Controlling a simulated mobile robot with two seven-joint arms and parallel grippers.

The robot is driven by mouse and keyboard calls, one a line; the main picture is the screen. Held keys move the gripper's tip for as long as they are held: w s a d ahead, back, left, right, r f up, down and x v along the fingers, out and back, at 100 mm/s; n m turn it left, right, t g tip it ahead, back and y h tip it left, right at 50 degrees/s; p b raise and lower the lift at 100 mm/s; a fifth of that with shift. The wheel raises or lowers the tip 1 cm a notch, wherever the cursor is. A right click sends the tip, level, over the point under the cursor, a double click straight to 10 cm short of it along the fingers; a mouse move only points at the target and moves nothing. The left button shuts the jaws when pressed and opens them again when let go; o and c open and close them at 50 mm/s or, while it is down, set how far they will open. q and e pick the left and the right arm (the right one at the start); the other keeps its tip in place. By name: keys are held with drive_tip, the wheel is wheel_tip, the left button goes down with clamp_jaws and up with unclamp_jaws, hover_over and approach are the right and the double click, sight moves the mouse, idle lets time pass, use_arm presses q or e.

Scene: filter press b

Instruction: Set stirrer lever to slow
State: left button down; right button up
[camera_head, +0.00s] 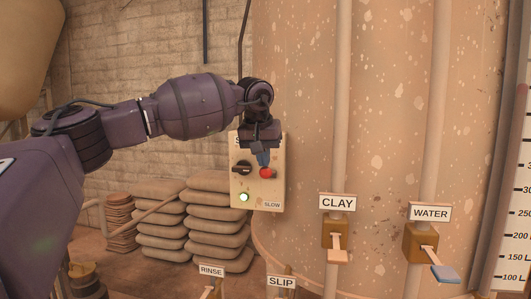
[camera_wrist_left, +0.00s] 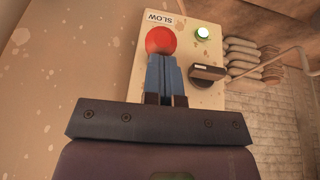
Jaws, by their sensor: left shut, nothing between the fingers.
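The stirrer control box (camera_head: 258,196) is a cream panel in front of the large tank. The red knob of the lever (camera_head: 267,173) is on its right side, above the SLOW label (camera_head: 272,204). The knob also shows in the left wrist view (camera_wrist_left: 161,40), beside the SLOW label (camera_wrist_left: 164,22). My left gripper (camera_head: 262,160) is shut and empty, its blue fingertips just above the red knob. In the left wrist view the fingertips (camera_wrist_left: 162,60) overlap the knob's edge; I cannot tell whether they touch. The lever's shaft and the upper label are hidden. My right gripper is not in view.
A black rotary knob (camera_head: 241,168) and a lit green lamp (camera_head: 243,197) are left of the red knob. CLAY (camera_head: 338,203) and WATER (camera_head: 430,213) valves stand to the right, RINSE (camera_head: 211,271) and SLIP (camera_head: 282,283) signs below. Stacked sacks (camera_head: 218,225) lie behind.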

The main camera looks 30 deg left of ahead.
use_arm(q)
drive_tip(key=shift+s+f+t+b, duration=0.25)
drive_tip(key=shift+f+t+b, duration=0.15)
drive_tip(key=shift+f, duration=0.3)
wheel_tip(320, 180, down, 6)
drive_tip(key=s+t+y+b, duration=0.1)
drive_tip(key=t+b, duration=0.4)
drive_tip(key=b, duration=0.2)
drive_tip(key=shift+s+d+t+y, duration=0.25)
drive_tip(key=shift+s+t+y, duration=0.05)
drive_tip(key=shift+s+t, duration=0.1)
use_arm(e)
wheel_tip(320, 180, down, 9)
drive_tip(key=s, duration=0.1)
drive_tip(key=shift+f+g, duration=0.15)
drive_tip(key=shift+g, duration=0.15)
use_arm(q)
drive_tip(key=shift+f, duration=0.1)
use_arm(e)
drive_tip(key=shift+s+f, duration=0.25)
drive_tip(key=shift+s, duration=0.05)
